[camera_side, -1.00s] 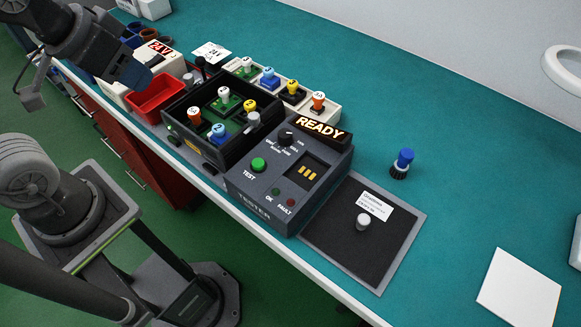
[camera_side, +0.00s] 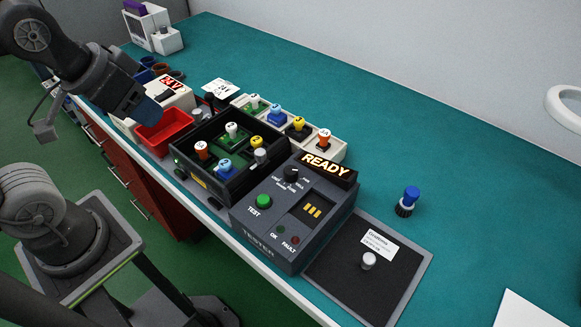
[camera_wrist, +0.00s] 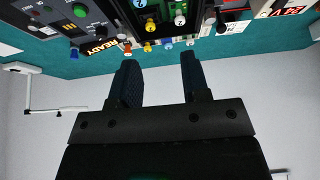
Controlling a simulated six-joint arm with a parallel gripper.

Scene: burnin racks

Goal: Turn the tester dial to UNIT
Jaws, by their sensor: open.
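The grey tester (camera_side: 262,240) stands on the bench's front edge in the side view. Its black dial (camera_side: 291,175) is on the top panel, above the green TEST button (camera_side: 264,201). Small white labels surround the dial; its setting is too small to read. The sign (camera_side: 326,167) reads READY. My gripper (camera_side: 146,112) is over the red bin (camera_side: 172,133), left of the tester and apart from the dial. In the wrist view, my gripper (camera_wrist: 160,75) is open and empty, and the tester (camera_wrist: 60,30) shows upside down at top left.
A black rack (camera_side: 192,178) with several coloured-top plugs is between bin and tester. A pale strip with more plugs (camera_side: 299,126) stands behind it. A blue-topped piece (camera_side: 410,196) stands alone.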

